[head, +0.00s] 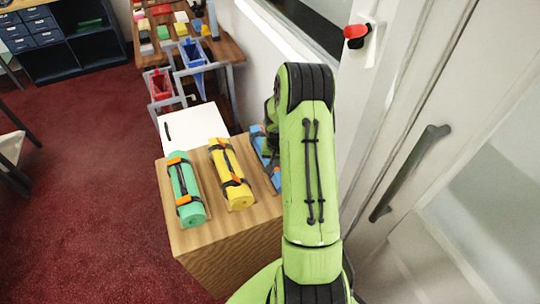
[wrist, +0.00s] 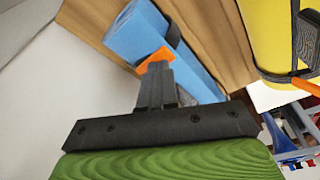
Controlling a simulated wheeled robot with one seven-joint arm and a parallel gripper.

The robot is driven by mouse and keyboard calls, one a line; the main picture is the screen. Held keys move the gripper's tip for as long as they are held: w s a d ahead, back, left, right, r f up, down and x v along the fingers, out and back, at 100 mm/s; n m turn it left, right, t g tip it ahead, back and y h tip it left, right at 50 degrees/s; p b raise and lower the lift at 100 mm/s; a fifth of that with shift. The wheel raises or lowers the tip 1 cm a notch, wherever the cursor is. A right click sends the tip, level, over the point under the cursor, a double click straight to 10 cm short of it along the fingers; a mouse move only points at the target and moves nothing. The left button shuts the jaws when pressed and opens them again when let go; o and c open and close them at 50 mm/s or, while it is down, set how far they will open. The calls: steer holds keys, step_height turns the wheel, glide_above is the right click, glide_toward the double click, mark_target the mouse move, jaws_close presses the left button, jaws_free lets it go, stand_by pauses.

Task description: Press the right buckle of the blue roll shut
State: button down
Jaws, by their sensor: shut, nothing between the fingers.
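The blue roll (head: 257,143) lies at the right of the wooden counter, mostly hidden behind my green arm in the head view. In the wrist view the blue roll (wrist: 135,33) runs diagonally, with a dark strap (wrist: 172,32) around it. One orange buckle (wrist: 150,60) shows on it. My gripper (wrist: 155,72) is shut and empty, its fingertips right at this buckle; I cannot tell whether they touch. The fingers partly cover the buckle, so whether it is closed is unclear. The other buckle is not visible.
A yellow roll (head: 231,178) and a green roll (head: 186,195) with dark straps and orange buckles lie left of the blue one on the counter (head: 215,265). A white sheet (head: 190,128) is behind them. A pale wall and door with a handle (head: 410,172) stand close on the right.

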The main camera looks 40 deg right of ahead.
step_height(320, 180, up, 8)
steer(key=p, duration=0.5)
stand_by(0.5)
steer(key=s+a+r+n+t, duration=0.1)
steer(key=s+a+r+n, duration=0.1)
steer(key=a+r, duration=0.65)
steer(key=s+a+r+n+t, duration=0.1)
steer(key=s+a+r+n, duration=0.1)
steer(key=a+r, duration=0.65)
steer(key=s+a+r+n+t, duration=0.1)
steer(key=s+a+r, duration=0.3)
steer(key=s, duration=0.4)
steer(key=s+a+r+n+t+y, duration=0.1)
steer(key=s+a+r+n, duration=0.3)
steer(key=s, duration=0.4)
steer(key=shift+a+y, duration=0.15)
steer(key=shift+y, duration=0.15)
